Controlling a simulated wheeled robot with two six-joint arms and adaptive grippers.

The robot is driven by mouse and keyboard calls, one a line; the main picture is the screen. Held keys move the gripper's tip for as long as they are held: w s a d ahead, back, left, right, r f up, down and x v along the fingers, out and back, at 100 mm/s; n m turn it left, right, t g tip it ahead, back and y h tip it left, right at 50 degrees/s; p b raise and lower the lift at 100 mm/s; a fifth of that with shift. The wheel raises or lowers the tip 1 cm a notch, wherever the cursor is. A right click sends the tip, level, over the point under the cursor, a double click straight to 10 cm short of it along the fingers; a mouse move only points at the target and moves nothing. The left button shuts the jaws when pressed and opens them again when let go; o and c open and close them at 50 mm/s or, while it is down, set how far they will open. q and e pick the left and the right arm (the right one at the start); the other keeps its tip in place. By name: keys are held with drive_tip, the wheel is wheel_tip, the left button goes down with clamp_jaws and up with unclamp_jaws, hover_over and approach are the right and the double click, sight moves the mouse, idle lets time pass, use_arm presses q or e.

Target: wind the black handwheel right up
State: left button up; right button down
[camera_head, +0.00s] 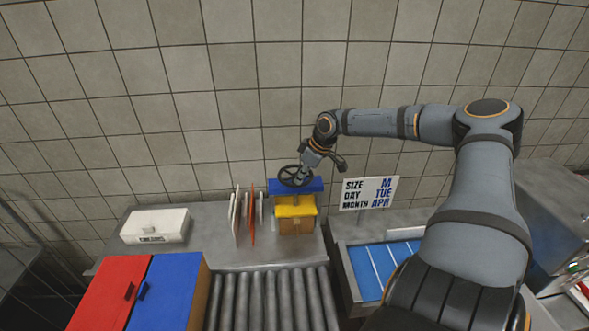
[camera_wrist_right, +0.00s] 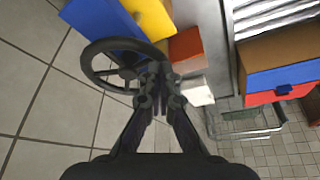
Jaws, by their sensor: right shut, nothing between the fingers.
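The black handwheel (camera_head: 283,171) lies flat on top of a small blue, yellow and brown unit (camera_head: 295,207) against the tiled wall. In the right wrist view the handwheel (camera_wrist_right: 90,55) shows as a spoked ring, partly hidden by my fingers. My right gripper (camera_head: 301,179) points down at the wheel from above. In the wrist view the right gripper's closed fingertips (camera_wrist_right: 158,80) overlap the wheel's right side, with nothing between them. I cannot tell whether they touch the rim or a spoke. My left gripper is not in view.
A white box (camera_head: 155,226) and upright thin boards (camera_head: 252,215) stand left of the unit. A sign (camera_head: 368,193) and a blue tray (camera_head: 368,270) are at its right. Rollers (camera_head: 270,300) and a red-and-blue-topped box (camera_head: 165,285) lie in front.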

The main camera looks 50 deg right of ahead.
drive_tip(key=shift+s+f, duration=0.2)
drive_tip(key=shift+f, duration=0.05)
drive_tip(key=shift+s+d+p, duration=0.15)
drive_tip(key=shift+d+p, duration=0.2)
drive_tip(key=shift+d, duration=0.2)
drive_tip(key=shift+s+d+p, duration=0.15)
drive_tip(key=shift+d+p, duration=0.15)
drive_tip(key=shift+d, duration=0.2)
